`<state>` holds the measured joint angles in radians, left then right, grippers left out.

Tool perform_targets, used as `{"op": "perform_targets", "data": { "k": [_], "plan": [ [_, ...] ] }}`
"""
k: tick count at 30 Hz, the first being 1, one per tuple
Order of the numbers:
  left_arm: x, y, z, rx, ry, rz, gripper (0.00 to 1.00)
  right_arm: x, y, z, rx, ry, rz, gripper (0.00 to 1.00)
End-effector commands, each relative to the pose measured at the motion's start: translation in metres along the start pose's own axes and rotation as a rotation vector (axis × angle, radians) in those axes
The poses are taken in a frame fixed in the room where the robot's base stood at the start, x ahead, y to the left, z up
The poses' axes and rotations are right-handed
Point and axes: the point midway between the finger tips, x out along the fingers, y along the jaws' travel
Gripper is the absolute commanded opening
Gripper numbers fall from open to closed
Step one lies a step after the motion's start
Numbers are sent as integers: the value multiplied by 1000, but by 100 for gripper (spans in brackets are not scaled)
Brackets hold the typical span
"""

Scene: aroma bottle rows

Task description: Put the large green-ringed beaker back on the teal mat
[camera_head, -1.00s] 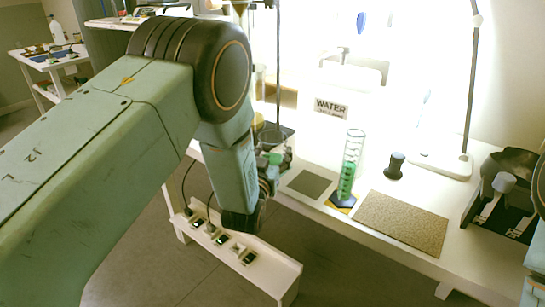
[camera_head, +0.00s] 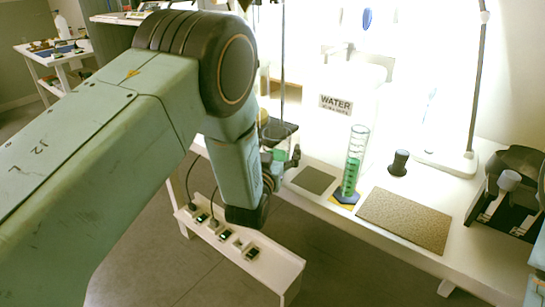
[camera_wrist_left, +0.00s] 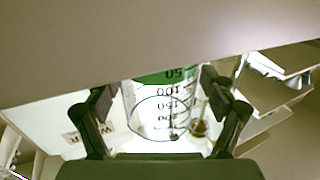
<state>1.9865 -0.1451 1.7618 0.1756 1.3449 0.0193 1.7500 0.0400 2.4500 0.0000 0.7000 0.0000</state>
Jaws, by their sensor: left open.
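The large clear beaker (camera_wrist_left: 158,98) with a green band and printed scale stands between the fingers of my left gripper (camera_wrist_left: 162,112) in the left wrist view. The fingers are open, one on each side of it; I cannot tell whether either touches. In the head view my left gripper (camera_head: 282,160) is at the white table's left front, with the beaker's clear rim (camera_head: 278,131) just above it. My forearm hides part of this area. I cannot make out a teal mat; a grey-green mat (camera_head: 313,180) lies bare to the right of the gripper.
A tall graduated cylinder with green liquid (camera_head: 354,162) stands right of the grey-green mat. A tan mat (camera_head: 405,220) lies bare further right. A dark stopper (camera_head: 399,163), a lamp stand (camera_head: 445,163) and a WATER container (camera_head: 350,88) stand behind. A low shelf (camera_head: 285,269) is below.

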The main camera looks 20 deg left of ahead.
Motion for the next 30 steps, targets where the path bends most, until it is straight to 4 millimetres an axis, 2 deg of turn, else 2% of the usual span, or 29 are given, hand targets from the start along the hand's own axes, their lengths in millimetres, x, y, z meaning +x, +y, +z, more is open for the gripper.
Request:
{"op": "perform_targets", "data": {
  "k": [5,12,18,24,30],
  "plan": [
    [-27,1,-2,1,-5,2,83,-11,0,0,0,0,0,40],
    [-77,1,-2,2,-5,3,83,-26,0,0,0,0,0,40],
    [-108,1,-1,1,-3,2,83,-33,0,0,0,0,0,40],
    [-120,0,-1,0,0,0,83,-35,0,0,0,0,0,40],
    [-120,0,-1,0,0,0,83,-35,0,0,0,0,0,40]
  ]
}}
